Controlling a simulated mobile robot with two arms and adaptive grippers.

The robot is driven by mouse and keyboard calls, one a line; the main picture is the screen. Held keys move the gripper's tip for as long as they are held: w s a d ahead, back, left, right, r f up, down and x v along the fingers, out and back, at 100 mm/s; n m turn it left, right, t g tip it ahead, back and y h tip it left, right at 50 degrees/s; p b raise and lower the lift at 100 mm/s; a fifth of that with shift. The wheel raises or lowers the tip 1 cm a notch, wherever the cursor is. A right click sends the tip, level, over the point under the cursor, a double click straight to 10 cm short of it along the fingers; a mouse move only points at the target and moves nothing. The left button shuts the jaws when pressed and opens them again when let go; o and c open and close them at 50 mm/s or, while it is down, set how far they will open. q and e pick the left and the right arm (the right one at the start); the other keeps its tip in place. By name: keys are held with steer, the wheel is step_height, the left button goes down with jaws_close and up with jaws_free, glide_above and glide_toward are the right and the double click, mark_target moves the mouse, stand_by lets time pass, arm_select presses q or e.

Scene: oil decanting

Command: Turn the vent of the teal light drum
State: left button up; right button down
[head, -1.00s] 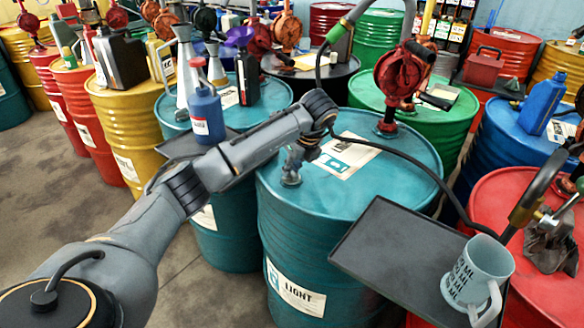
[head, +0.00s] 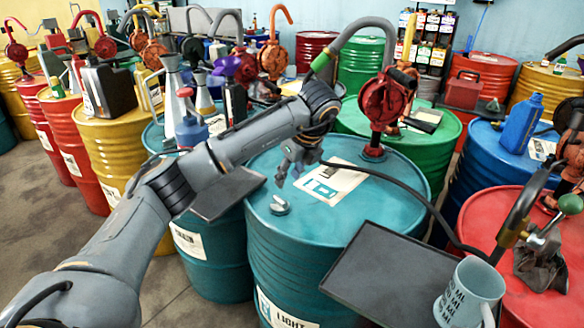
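The teal light drum (head: 345,265) stands in the middle of the head view, with a "LIGHT" label low on its side. Its vent (head: 279,205) is a small grey metal fitting on the left front of the lid. My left gripper (head: 288,177) is just above the vent, apart from it, pointing down. Its fingers look spread, with nothing seen between them. My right gripper is not in view.
A dark tray (head: 385,265) juts out at the drum's front right, with a measuring jug (head: 468,295) at its corner. A red hand pump (head: 383,105) and black hose (head: 415,190) are behind and right. Other drums crowd around.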

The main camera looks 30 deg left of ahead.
arm_select(q)
steer(key=shift+v, duration=1.4)
